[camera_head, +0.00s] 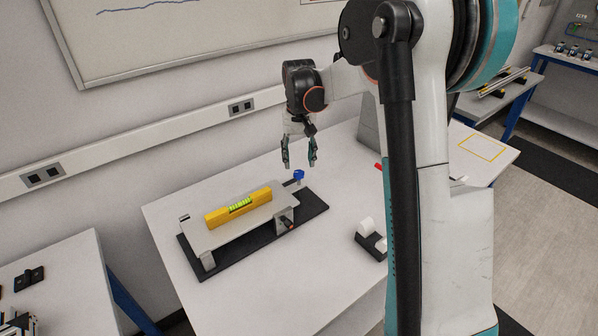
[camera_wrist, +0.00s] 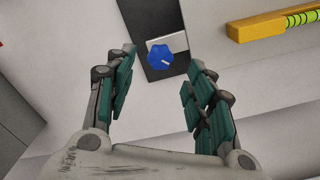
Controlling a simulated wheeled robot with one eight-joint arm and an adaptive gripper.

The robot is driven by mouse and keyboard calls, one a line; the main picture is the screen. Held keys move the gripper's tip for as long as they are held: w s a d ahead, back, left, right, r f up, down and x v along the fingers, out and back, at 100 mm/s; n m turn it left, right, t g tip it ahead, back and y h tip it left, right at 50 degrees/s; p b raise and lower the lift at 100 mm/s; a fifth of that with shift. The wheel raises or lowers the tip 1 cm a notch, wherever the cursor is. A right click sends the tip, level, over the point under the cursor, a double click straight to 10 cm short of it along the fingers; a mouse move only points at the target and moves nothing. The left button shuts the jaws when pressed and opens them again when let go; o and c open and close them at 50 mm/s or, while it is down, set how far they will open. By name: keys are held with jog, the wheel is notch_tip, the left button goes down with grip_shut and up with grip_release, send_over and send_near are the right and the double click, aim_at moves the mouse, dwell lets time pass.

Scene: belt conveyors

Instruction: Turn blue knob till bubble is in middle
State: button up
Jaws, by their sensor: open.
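The blue knob (camera_head: 299,174) is at the far right corner of a levelling stand on the white table. In the wrist view the knob (camera_wrist: 160,61) has a small white mark on it and lies between my fingers in the picture. My gripper (camera_head: 299,163) is open and empty, pointing down above the knob and apart from it. A yellow spirit level (camera_head: 213,219) with a green vial (camera_head: 240,204) lies on the stand's grey plate (camera_head: 222,236). It also shows in the wrist view (camera_wrist: 256,30), cut off at the right. The bubble's position is too small to tell.
The stand has a black base (camera_head: 312,208) and a dark side screw (camera_head: 288,223) on its near right. A tape dispenser (camera_head: 369,240) stands to the right. The wall with a socket rail (camera_head: 150,135) is behind the table. The table's front is clear.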

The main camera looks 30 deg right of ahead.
aim_at(299, 173)
jog(key=shift+f+b, duration=0.45)
jog(key=shift+f, duration=1.8)
jog(key=c, duration=1.1)
